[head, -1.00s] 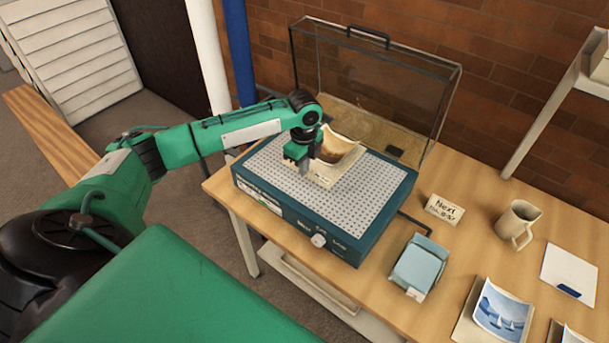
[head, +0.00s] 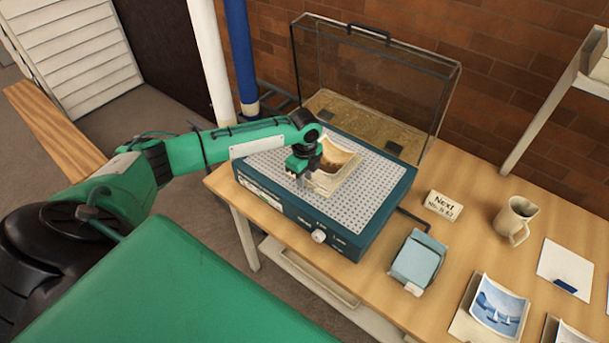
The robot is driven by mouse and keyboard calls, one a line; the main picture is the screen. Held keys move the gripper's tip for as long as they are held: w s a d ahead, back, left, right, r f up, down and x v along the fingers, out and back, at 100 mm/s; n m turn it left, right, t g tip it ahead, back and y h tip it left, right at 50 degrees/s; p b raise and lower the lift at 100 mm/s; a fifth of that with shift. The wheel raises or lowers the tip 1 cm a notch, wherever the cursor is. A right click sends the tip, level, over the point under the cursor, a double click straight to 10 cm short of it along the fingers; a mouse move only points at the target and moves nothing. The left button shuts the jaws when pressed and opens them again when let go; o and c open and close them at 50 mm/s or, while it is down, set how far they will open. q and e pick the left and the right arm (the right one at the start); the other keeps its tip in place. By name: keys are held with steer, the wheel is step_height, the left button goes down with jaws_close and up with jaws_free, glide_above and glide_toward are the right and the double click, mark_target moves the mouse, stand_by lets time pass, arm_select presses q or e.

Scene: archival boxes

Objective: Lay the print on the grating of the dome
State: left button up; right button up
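The print (head: 342,165), a curled sheet with a brown picture and cream margins, is at the middle of the perforated grating (head: 371,199) of the dome's blue-green base (head: 285,213). It looks low over or on the grating; contact underneath is hidden. The dome's clear lid (head: 375,75) stands open at the back. My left gripper (head: 301,178) points down at the print's left edge and partly covers it. Whether its fingers are closed on that edge is too small to tell. My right gripper is not in view.
Prints with a sailboat picture (head: 499,307) and a white card (head: 566,268) lie farther right. A shelf post (head: 545,112) rises behind.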

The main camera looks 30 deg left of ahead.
arm_select(q)
steer(key=shift+r, duration=0.55)
step_height(320, 180, up, 11)
steer(key=b, duration=0.2)
steer(key=shift+b, duration=0.35)
steer(key=shift+r, duration=0.1)
